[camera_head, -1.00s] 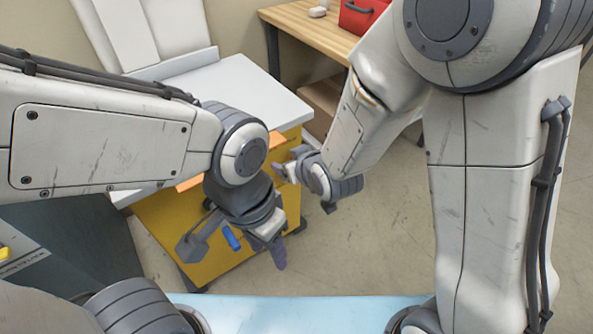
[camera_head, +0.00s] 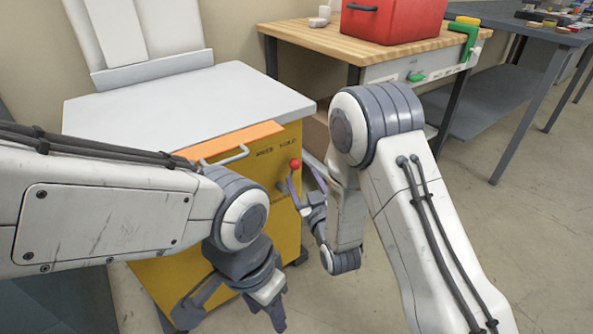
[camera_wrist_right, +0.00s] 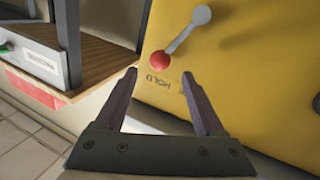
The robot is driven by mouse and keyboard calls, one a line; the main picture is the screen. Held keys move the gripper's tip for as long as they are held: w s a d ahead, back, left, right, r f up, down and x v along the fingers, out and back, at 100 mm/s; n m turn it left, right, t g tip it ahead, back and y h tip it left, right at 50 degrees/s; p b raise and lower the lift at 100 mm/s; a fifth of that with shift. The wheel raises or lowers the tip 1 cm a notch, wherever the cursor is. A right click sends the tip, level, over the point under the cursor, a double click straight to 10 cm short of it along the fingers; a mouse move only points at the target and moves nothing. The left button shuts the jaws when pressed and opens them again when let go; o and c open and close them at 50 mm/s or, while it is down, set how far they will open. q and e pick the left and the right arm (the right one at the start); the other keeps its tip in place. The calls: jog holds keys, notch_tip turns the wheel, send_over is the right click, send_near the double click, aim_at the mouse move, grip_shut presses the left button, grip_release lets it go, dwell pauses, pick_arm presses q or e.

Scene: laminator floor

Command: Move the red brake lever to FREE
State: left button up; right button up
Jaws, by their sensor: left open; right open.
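The brake lever's red ball knob (camera_head: 295,164) shows on the yellow cabinet front (camera_head: 265,177). In the right wrist view the red knob (camera_wrist_right: 160,61) is on a grey-white lever, which slants from a round pivot (camera_wrist_right: 201,14) towards my fingers. Lettering that looks like HOLD, upside down there, is close to the knob. My right gripper (camera_wrist_right: 159,74) is open; the knob appears between and just beyond its fingertips, and contact cannot be told. In the head view my right gripper (camera_head: 304,181) is beside the knob. My left gripper (camera_head: 232,312) is open and empty, lower in front of the cabinet.
The cabinet has a pale top (camera_head: 190,105), an orange strip (camera_head: 228,141) and a grey handle (camera_head: 232,156). A wooden bench (camera_head: 335,40) with a red box (camera_head: 394,20) stands behind on the right. A dark table (camera_head: 520,24) holds small parts. Floor at right is clear.

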aim_at(297, 167)
jog(key=b+x, duration=0.1)
jog(key=x, duration=0.5)
grip_shut()
dwell(1.3)
